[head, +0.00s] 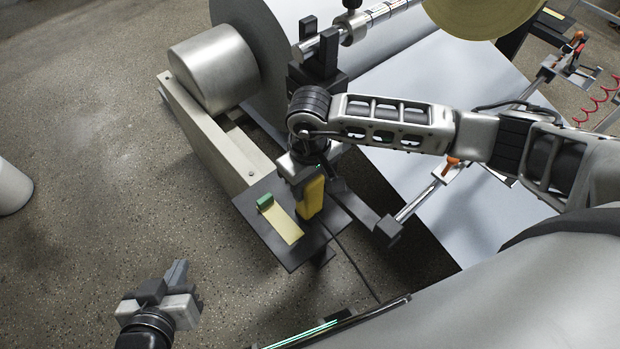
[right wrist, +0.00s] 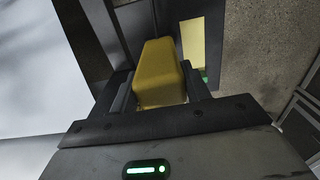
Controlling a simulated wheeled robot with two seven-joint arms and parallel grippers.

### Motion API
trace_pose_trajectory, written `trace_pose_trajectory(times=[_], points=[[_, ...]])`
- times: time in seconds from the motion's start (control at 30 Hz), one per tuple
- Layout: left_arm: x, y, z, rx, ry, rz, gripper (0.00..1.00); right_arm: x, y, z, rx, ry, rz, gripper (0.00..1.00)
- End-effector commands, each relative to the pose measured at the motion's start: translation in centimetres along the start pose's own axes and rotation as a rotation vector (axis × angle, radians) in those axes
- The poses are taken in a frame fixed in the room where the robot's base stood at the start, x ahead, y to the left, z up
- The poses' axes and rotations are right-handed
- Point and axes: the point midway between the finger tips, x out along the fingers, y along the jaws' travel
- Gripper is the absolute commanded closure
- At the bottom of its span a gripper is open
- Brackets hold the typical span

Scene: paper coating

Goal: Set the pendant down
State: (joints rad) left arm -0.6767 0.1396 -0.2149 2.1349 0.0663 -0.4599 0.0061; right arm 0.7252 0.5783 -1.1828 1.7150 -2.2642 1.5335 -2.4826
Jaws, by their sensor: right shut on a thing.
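The pendant is a yellow box-shaped body (head: 311,198), seen upright at the small dark platform (head: 280,252) in the head view. My right gripper (head: 305,176) comes down on it from above and is shut on it. In the right wrist view the pendant (right wrist: 162,75) sits between the two dark fingers of my right gripper (right wrist: 160,92). I cannot tell whether its lower end touches the platform. My left gripper (head: 178,275) is at the lower left, away from the platform and holding nothing visible; its fingers look close together, but the gap is unclear.
A pale yellow strip with a green end (head: 283,222) lies on the platform left of the pendant. A dark cable (head: 352,262) runs below the platform. The left floor is mostly clear.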

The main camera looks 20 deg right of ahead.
Motion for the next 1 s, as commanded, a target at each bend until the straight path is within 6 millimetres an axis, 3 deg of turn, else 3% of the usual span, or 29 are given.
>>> trace_pose_trajectory(times=[0.2, 0.23, 0.3, 0.7, 1.0], points=[[0.3, 0.0, 0.7, -0.004, -0.003, 0.003, 1.00, 0.5, 0.0, 0.0, 0.000, 0.001, 0.000, 0.99], [0.2, 0.1, 0.6, -0.006, -0.003, 0.004, 1.00, 0.3, 0.0, 0.0, 0.001, 0.000, 0.000, 0.48], [0.1, 0.1, 0.6, -0.007, -0.005, 0.004, 1.00, 0.2, 0.0, 0.0, 0.001, -0.001, 0.000, 0.31], [-0.2, 0.1, 0.2, -0.001, -0.005, 0.002, 1.00, -0.5, 0.0, -0.1, 0.000, 0.001, 0.000, 0.31], [0.1, 0.1, 0.6, -0.005, -0.005, 0.004, 1.00, -6.5, 0.1, -0.1, 0.000, 0.005, 0.003, 0.31]])
